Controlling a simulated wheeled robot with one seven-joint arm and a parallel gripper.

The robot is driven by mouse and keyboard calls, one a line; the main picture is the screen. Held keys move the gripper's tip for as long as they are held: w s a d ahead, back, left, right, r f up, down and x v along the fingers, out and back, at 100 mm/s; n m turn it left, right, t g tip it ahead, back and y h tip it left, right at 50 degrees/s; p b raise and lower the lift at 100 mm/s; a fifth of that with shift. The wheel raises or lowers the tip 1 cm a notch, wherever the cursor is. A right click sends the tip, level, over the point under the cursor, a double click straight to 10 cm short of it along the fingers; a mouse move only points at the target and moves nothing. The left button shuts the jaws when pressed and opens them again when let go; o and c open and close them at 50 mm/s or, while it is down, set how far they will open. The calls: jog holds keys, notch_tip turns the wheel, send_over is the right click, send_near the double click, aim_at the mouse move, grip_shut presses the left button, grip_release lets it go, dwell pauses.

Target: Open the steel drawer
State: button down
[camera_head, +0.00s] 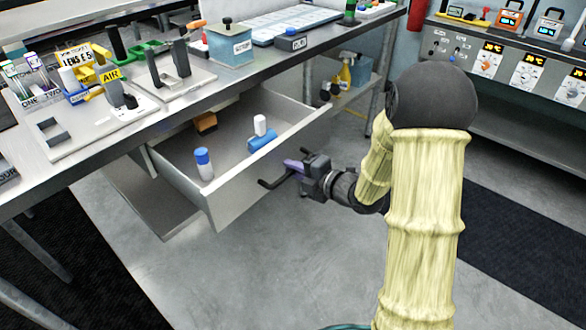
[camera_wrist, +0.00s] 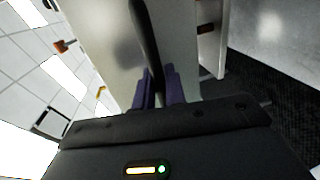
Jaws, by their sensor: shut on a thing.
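The steel drawer (camera_head: 235,200) is pulled well out from under the workbench in the head view. Inside it lie a blue-and-white bottle (camera_head: 204,165), a blue cylinder with a white part (camera_head: 262,140) and a brown block (camera_head: 205,122). My gripper (camera_head: 290,172) is at the drawer's front, shut on the dark bar handle (camera_head: 272,184). In the wrist view, the dark handle (camera_wrist: 146,40) runs between my purple fingers (camera_wrist: 160,88), with the pale drawer front (camera_wrist: 110,30) behind. The handle's gripped part is partly hidden by the fingers.
The workbench top (camera_head: 190,95) above holds fixtures, a teal box (camera_head: 230,45) and a blue tray (camera_head: 290,25). The grey floor (camera_head: 300,260) in front of the drawer is clear.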

jog(key=c, duration=1.5)
grip_release()
jog(key=shift+c, duration=0.2)
jog(key=p+v, duration=0.1)
jog(key=v, duration=1.6)
jog(key=shift+d, duration=0.25)
jog(key=shift+f, duration=0.1)
